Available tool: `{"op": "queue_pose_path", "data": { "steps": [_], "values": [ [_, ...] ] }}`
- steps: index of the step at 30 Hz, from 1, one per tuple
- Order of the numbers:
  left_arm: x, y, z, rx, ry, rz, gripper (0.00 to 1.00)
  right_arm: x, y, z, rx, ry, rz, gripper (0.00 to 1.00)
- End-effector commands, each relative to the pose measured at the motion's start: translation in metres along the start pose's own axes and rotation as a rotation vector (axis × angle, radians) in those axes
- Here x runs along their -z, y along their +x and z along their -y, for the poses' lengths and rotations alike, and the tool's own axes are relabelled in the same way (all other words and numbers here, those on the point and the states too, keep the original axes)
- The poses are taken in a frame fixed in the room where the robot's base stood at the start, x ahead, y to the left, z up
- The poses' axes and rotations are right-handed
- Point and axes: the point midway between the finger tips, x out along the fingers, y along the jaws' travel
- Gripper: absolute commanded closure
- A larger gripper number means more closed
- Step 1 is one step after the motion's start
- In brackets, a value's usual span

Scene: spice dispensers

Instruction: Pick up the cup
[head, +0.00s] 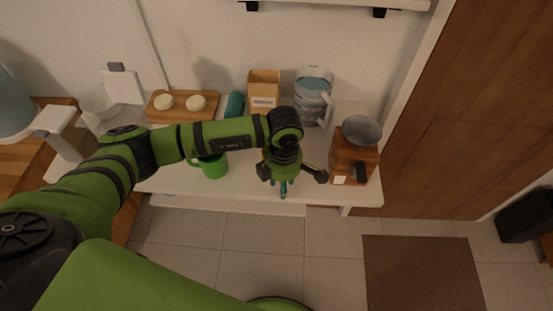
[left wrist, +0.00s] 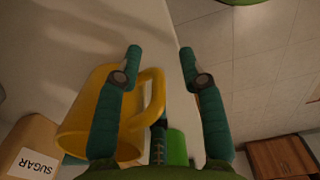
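A yellow mug (left wrist: 92,112) is in the left wrist view, its handle (left wrist: 156,98) toward the gap between my fingers. My left gripper (left wrist: 160,58) is open, with the left finger overlapping the mug in the picture and the right finger clear of it. Contact cannot be told. In the head view the left gripper (head: 284,186) is above the white table's front edge, and my arm hides most or all of the yellow mug. A green mug (head: 214,167) stands left of the gripper in the head view. My right gripper is not in view.
A wooden grinder (head: 354,157) stands right of the gripper. A box (head: 263,92) and a clear dispenser (head: 313,86) stand behind. A wooden tray (head: 180,116) holds two pale round items. A sugar box (left wrist: 30,145) shows in the left wrist view. Floor lies in front.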

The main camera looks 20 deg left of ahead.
Motion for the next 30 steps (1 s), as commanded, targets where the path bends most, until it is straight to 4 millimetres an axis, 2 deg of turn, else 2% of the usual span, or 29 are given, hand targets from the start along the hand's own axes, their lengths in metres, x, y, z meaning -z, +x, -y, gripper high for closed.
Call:
{"op": "queue_pose_path", "data": {
  "steps": [1, 4, 20, 23, 27, 30],
  "values": [
    [0.000, 0.000, 0.000, 0.000, 0.000, 0.000, 0.60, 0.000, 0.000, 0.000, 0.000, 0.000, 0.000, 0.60],
    [0.000, 0.000, 0.000, 0.000, 0.000, 0.000, 1.00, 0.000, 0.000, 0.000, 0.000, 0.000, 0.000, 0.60],
    [-0.001, -0.007, -0.001, -0.002, 0.001, 0.003, 1.00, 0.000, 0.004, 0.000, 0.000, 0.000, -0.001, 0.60],
    [-0.001, -0.016, -0.001, -0.004, 0.001, 0.004, 1.00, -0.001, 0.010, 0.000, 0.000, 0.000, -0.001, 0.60],
    [-0.001, -0.039, -0.002, -0.007, 0.001, 0.006, 1.00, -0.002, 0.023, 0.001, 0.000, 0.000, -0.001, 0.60],
    [-0.015, -0.051, 0.019, -0.002, 0.010, 0.007, 1.00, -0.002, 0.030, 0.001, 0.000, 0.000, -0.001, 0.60]
  ]
}}
